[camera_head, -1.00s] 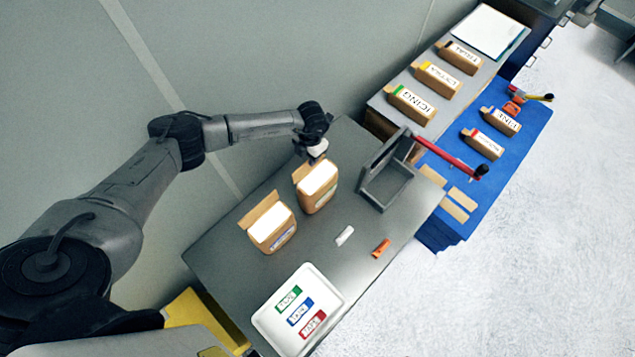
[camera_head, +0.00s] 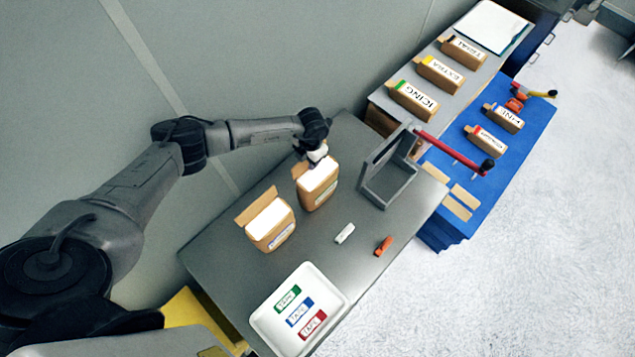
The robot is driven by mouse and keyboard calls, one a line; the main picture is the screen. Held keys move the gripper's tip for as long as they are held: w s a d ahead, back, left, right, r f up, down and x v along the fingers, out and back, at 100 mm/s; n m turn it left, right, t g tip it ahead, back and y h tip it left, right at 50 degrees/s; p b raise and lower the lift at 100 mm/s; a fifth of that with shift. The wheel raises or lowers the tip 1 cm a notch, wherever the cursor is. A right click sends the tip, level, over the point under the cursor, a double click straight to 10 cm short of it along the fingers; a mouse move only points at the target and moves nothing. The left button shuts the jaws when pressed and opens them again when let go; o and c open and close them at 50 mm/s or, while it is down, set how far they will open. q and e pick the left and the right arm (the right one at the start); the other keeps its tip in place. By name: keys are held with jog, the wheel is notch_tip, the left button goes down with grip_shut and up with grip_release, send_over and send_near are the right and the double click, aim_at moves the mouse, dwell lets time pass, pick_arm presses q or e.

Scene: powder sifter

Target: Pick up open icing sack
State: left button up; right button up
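Two open brown sacks with white powder at their tops stand upright on the grey table. The far sack (camera_head: 318,191) has a label on its front that is too small to read; I cannot confirm which one is icing. The near sack (camera_head: 270,226) has a bluish label. My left gripper (camera_head: 315,162) is at the back top edge of the far sack, by its raised flap. Its fingers are small and partly hidden, so I cannot tell whether they grip it. My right gripper is out of view.
A white tray (camera_head: 262,318) with tape labels lies in front. Small white (camera_head: 345,233) and orange (camera_head: 383,245) items lie between. A closed ICING sack (camera_head: 413,100) lies on the back table.

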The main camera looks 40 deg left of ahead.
pick_arm(q)
jog(key=shift+f, duration=0.2)
jog(key=shift+c, duration=0.4)
grip_shut()
dwell(1.0)
jog(key=shift+r, duration=0.15)
